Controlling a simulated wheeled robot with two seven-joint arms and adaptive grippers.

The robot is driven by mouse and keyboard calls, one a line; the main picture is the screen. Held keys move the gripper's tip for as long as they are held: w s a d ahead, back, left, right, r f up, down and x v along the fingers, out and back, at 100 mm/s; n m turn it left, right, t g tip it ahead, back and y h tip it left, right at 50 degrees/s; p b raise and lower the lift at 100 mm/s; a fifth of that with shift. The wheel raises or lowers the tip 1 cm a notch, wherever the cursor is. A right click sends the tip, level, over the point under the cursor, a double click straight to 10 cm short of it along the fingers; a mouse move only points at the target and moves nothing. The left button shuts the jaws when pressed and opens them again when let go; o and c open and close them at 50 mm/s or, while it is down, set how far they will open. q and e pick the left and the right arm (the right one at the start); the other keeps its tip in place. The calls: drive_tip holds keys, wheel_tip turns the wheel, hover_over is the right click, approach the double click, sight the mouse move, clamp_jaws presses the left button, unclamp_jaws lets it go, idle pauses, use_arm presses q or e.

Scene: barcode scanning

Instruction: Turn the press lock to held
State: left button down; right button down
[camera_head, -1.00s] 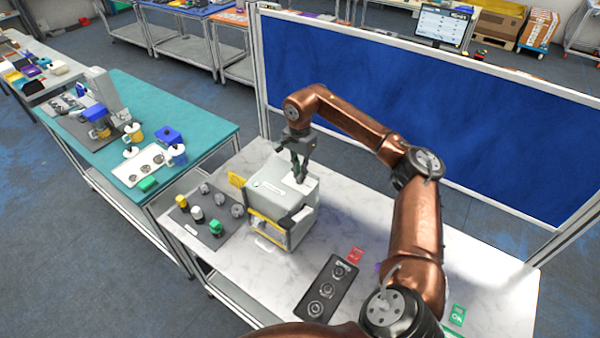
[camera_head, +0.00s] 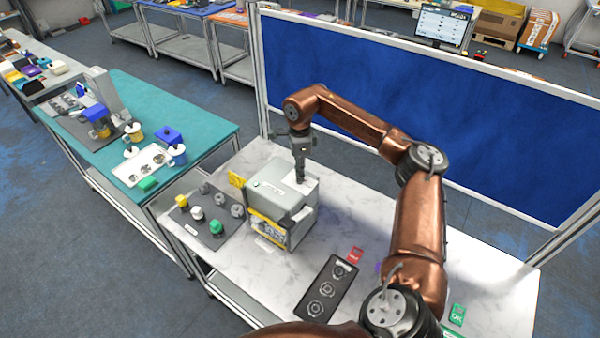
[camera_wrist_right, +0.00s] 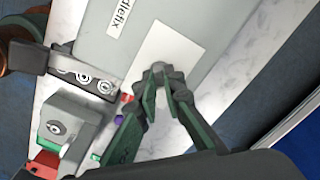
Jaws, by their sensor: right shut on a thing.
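The press (camera_head: 268,184) is a pale grey box standing on the marble-topped table, with a yellow-framed front. A small grey lock knob (camera_wrist_right: 158,67) sits on a white plate (camera_wrist_right: 152,45) on its top, seen in the right wrist view. My right gripper (camera_head: 300,179) points down onto the top of the press. In the right wrist view, my right gripper's green-padded fingers (camera_wrist_right: 166,82) are closed around the knob, which they partly hide. The lock's marked positions cannot be read. My left gripper is not in view.
A grey board (camera_head: 212,221) with several pegs and coloured pieces lies left of the press. A dark tray (camera_head: 338,263) with round seats and a red card (camera_head: 355,255) lie in front to the right. A blue partition (camera_head: 420,115) stands behind the table.

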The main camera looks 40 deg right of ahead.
drive_tip(key=m, duration=0.4)
drive_tip(key=shift+d+m, duration=0.1)
drive_tip(key=shift+m, duration=0.2)
drive_tip(key=m, duration=0.4)
drive_tip(key=shift+m, duration=0.3)
drive_tip(key=c, duration=2)
unclamp_jaws()
drive_tip(key=shift+c, duration=0.2)
wheel_tip(320, 180, up, 12)
